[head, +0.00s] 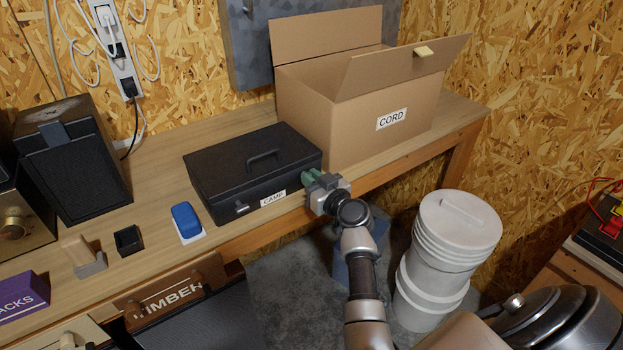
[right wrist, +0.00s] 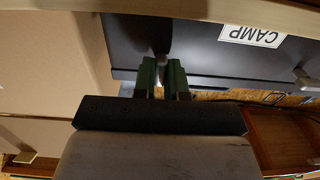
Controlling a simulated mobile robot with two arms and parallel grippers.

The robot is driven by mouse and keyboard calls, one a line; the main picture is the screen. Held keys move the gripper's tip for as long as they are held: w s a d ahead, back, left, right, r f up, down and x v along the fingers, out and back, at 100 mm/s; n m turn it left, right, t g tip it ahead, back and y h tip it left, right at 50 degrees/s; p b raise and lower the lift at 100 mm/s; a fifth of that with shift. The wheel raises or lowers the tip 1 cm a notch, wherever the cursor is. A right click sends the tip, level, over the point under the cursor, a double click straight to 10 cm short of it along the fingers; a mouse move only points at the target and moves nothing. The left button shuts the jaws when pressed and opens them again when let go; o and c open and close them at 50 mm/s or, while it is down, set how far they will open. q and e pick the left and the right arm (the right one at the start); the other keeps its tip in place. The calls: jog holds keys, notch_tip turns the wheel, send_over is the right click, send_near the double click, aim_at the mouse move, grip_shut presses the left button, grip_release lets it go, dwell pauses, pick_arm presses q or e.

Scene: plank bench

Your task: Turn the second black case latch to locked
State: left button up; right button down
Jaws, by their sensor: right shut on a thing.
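The black case (head: 225,165) sits shut on the bench with a handle on its lid and a CAMP label (head: 273,198) on its front. One latch (head: 242,208) shows on the front left of the label; it also shows at the right edge of the right wrist view (right wrist: 307,80). My right gripper (head: 314,180) is at the front's right end, its green fingers shut on the second latch (right wrist: 162,62). In the head view the fingers hide that latch. Its exact angle is hard to tell. My left gripper is not in view.
An open cardboard box (head: 350,120) labelled CORD stands right behind the case. A blue-topped block (head: 186,220) and a small black open box (head: 128,240) lie to the left. A white bucket (head: 450,240) stands on the floor to the right of my right arm.

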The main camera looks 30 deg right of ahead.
jog(key=shift+m, duration=0.3)
jog(key=shift+d+f+m+p, duration=0.1)
jog(key=shift+m+p, duration=0.25)
jog(key=shift+m, duration=3.9)
jog(key=shift+d+f+m+p, duration=0.1)
jog(key=shift+m+p, duration=0.25)
jog(key=shift+m, duration=3.9)
jog(key=c, duration=1.2)
grip_release()
